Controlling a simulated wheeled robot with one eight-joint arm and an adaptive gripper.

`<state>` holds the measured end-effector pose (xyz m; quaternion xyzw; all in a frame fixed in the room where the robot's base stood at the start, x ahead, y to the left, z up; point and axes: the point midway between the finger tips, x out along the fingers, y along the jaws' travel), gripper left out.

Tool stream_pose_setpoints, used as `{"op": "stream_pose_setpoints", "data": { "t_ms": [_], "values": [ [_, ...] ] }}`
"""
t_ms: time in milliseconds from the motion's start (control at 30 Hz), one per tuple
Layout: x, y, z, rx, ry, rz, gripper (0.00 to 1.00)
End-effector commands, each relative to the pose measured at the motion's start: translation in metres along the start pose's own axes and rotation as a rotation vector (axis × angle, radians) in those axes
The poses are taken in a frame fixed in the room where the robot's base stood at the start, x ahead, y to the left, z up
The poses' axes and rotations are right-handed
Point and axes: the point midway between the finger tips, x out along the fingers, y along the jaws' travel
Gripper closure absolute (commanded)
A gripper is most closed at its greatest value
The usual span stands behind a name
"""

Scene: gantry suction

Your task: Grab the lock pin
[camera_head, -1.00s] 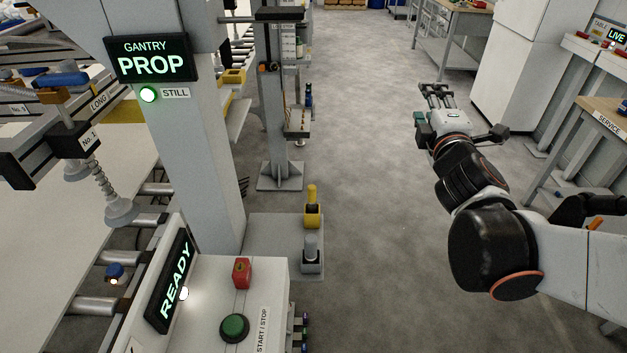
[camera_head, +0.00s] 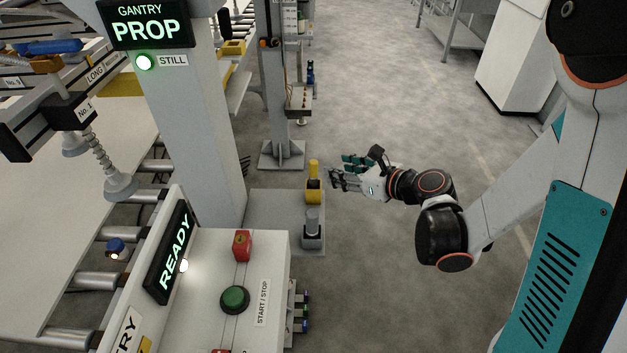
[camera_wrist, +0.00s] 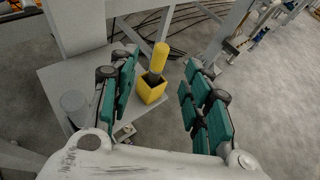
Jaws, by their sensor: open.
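A yellow upright handle, which looks like the lock pin (camera_head: 313,167), stands in a yellow socket block (camera_head: 314,191) on a grey base plate by the gantry post. In the wrist view the yellow pin (camera_wrist: 160,57) rises from its yellow block (camera_wrist: 151,91) and shows between my two teal fingers. My gripper (camera_head: 338,170) is open and empty. It is just right of the pin in the head view, with fingers pointing left towards it. No contact between fingers and pin shows.
A grey cylinder in a dark-grey block (camera_head: 311,233) stands on the same plate, nearer the camera. The grey gantry post (camera_head: 190,140) rises at left. A control box with a green button (camera_head: 235,299) and red switch (camera_head: 242,245) is in front. Open floor (camera_head: 400,100) lies to the right.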

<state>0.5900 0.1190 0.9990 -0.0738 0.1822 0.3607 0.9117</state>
Motion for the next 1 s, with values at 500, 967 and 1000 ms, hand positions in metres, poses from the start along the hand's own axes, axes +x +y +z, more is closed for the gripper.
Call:
{"op": "stream_pose_setpoints", "data": {
  "t_ms": [500,967,1000],
  "values": [
    [0.070,-0.001,0.000,0.003,-0.003,-0.001,0.56],
    [0.120,-0.004,-0.003,0.004,-0.003,0.000,0.56],
    [0.122,-0.004,-0.003,0.004,-0.003,0.000,0.56]
  ]
}}
